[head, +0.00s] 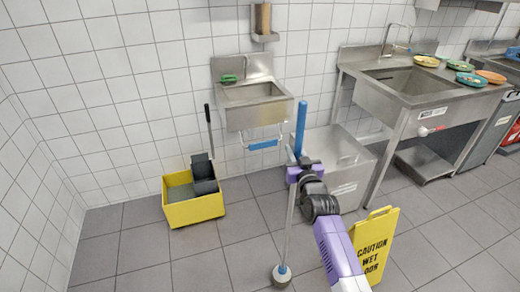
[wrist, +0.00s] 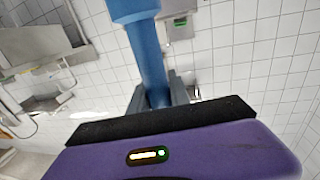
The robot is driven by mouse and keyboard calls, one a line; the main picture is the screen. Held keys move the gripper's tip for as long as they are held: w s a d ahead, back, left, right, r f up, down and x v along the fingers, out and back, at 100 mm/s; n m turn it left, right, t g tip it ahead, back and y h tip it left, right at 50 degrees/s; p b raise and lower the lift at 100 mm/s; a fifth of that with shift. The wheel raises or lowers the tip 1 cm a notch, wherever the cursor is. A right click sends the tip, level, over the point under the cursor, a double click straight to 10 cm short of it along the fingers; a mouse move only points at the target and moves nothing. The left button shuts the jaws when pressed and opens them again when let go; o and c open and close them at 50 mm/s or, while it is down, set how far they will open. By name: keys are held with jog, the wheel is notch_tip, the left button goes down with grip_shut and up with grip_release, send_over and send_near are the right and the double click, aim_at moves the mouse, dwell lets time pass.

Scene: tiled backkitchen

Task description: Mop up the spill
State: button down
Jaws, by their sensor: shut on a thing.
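A mop stands nearly upright, with a blue upper handle (head: 301,122), a pale grey shaft (head: 290,225) and a small round whitish head (head: 282,276) on or close to the floor. In the wrist view the blue handle (wrist: 150,60) runs up from between the fingers (wrist: 158,97). I cannot make out a spill on the floor in either view.
A yellow mop bucket (head: 193,212) with a dark wringer stands by the wall. A yellow wet-floor sign (head: 378,245) stands right of my arm. A steel cabinet (head: 345,185) and sinks (head: 255,115) line the wall. The tiled floor at front left is clear.

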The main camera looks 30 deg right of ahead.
notch_tip(320, 180, up, 4)
jog(key=shift+f+p, duration=0.25)
jog(key=shift+p, duration=0.45)
jog(key=shift+a, duration=0.1)
dwell(0.5)
